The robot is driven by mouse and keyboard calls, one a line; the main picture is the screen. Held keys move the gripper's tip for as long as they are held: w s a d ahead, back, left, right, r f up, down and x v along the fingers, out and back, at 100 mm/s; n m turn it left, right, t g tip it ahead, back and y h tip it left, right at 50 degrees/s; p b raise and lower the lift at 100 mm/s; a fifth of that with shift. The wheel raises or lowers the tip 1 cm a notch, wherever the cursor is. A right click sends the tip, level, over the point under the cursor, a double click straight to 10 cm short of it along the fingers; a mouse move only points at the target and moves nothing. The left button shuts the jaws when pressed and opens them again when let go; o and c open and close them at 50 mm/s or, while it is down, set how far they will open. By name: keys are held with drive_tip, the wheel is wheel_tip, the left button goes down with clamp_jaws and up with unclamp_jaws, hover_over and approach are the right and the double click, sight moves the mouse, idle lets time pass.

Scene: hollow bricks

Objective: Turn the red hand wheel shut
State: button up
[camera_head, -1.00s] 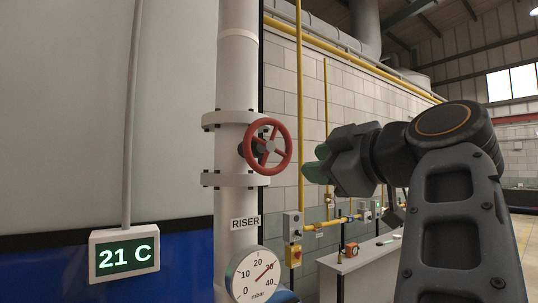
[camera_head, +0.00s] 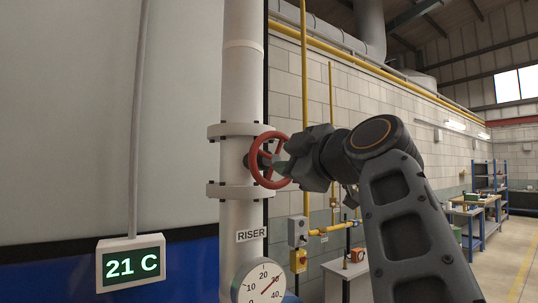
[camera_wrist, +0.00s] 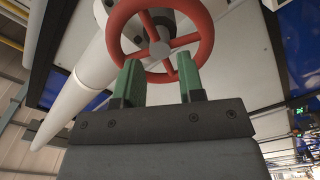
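The red hand wheel (camera_head: 253,172) sits on a valve on the white riser pipe (camera_head: 241,85), between two flanges. My gripper (camera_head: 283,168) is at the right side of the wheel in the head view, its fingertips partly hidden against the rim. In the wrist view the wheel (camera_wrist: 185,40) fills the top middle, with its grey hub and spokes showing. There my gripper (camera_wrist: 160,60) has its two green fingers apart, their tips overlapping the lower rim. The fingers are not closed on anything. Whether they touch the rim I cannot tell.
A round mbar gauge (camera_head: 259,283) sits low on the riser, its needle near 30. A display (camera_head: 131,263) reading 21 C is at the lower left. Yellow pipes and a switch box (camera_head: 298,232) are on the wall behind. Floor is open at the far right.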

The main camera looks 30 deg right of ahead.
drive_tip(key=shift+w+a+p, duration=0.15)
drive_tip(key=shift+w+p, duration=0.2)
drive_tip(key=shift+w, duration=0.8)
drive_tip(key=shift+w+a+p, duration=0.1)
drive_tip(key=shift+w+p, duration=0.2)
drive_tip(key=shift+w, duration=0.85)
drive_tip(key=shift+c, duration=0.3)
drive_tip(key=c, duration=0.6)
